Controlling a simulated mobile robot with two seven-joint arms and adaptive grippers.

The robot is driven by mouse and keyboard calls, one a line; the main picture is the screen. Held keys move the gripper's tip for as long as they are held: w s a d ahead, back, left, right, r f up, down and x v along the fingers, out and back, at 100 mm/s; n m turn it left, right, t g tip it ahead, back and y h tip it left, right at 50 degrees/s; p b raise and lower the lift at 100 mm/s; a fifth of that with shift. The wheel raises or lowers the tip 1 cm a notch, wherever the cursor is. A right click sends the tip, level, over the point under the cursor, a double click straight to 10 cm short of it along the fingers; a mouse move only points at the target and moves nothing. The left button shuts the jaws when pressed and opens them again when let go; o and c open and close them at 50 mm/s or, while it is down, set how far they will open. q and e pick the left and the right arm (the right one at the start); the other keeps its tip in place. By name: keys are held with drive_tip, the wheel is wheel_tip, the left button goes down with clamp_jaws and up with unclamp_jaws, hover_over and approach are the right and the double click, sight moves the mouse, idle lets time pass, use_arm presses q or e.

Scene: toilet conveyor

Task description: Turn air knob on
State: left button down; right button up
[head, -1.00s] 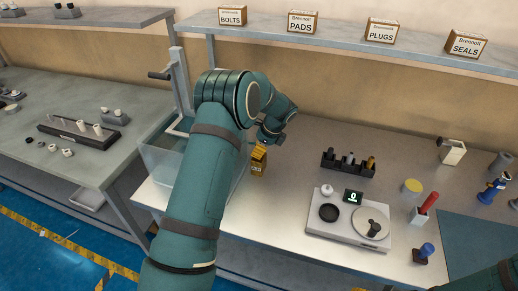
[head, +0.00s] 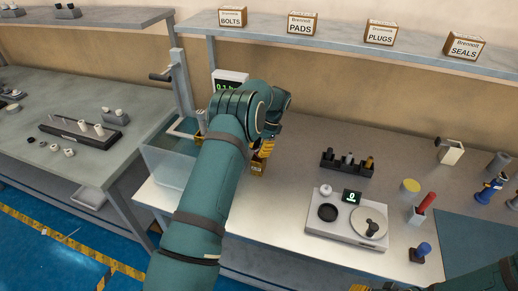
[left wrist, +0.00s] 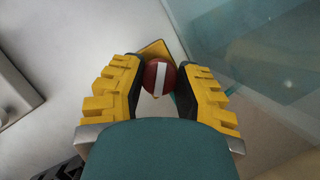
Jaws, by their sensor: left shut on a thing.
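The air knob (left wrist: 157,77) is round and dark red with a white bar across it. In the left wrist view the bar runs nearly up and down. It sits over a yellow box (left wrist: 155,48), which stands on the bench beside the glass tank in the head view (head: 258,168). My left gripper (left wrist: 158,80) has its yellow, toothed fingers shut on the knob, one on each side; in the head view the gripper (head: 264,147) is partly behind my arm. The tips of my right gripper (head: 372,288) barely show at the bottom edge, too cut off to judge.
The glass tank (head: 165,165) stands left of the yellow box, with a digital display (head: 229,82) behind. To the right are a black rack (head: 347,163) and a scale (head: 345,232). A shelf (head: 340,45) with labelled boxes runs above. Bare bench lies between box and rack.

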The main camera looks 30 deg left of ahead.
use_arm(q)
drive_tip(key=n, duration=0.1)
drive_tip(key=n+h, duration=0.1)
drive_tip(key=n, duration=0.1)
drive_tip(key=shift+s+f+n+g, duration=0.15)
drive_tip(key=shift+f+n+g, duration=0.15)
drive_tip(key=shift+n, duration=0.1)
drive_tip(key=shift+n+h, duration=0.9)
drive_tip(key=shift+n, duration=0.9)
drive_tip(key=c, duration=0.6)
unclamp_jaws()
drive_tip(key=shift+r, duration=0.15)
drive_tip(key=shift+w+a+r, duration=0.1)
drive_tip(key=shift+w+r, duration=0.25)
drive_tip(key=shift+r, duration=0.2)
drive_tip(key=shift+v, duration=3.4)
